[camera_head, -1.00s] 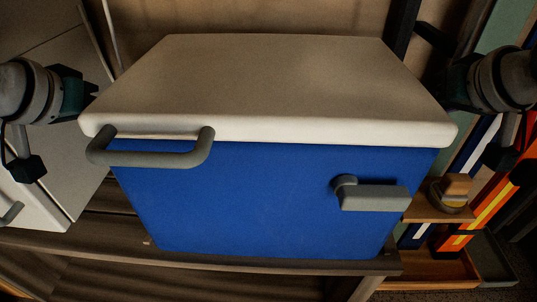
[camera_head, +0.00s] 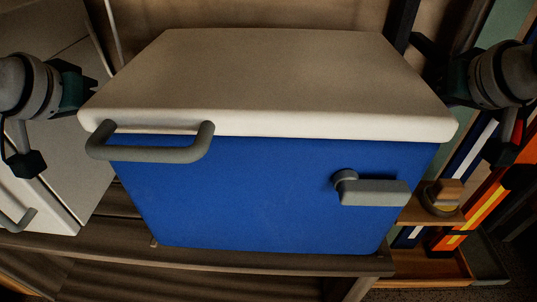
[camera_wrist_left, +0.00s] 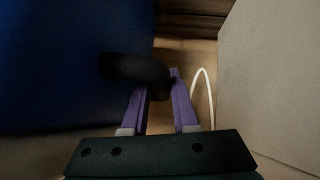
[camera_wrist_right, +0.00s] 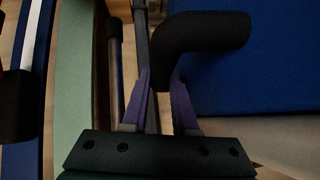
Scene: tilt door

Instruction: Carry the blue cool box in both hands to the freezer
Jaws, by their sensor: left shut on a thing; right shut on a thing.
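The blue cool box (camera_head: 265,190) fills the middle of the head view, upright, with a cream lid (camera_head: 270,80). A grey bar handle (camera_head: 155,150) and a grey latch (camera_head: 370,190) are on its front. My left gripper (camera_wrist_left: 157,92) is shut on a dark side handle (camera_wrist_left: 130,70). My right gripper (camera_wrist_right: 161,90) is shut on the opposite side handle (camera_wrist_right: 205,32). In the head view the fingertips are hidden by the box. A white cabinet with a grey handle (camera_head: 50,200) stands at the left; I cannot tell whether it is the freezer.
A brown wooden ledge (camera_head: 270,262) shows below the box; I cannot tell whether they touch. At the right are a small shelf with a wooden block (camera_head: 445,193), a tray (camera_head: 430,265) and orange and blue upright items (camera_head: 470,215). A white cord (camera_wrist_left: 207,90) hangs near my left gripper.

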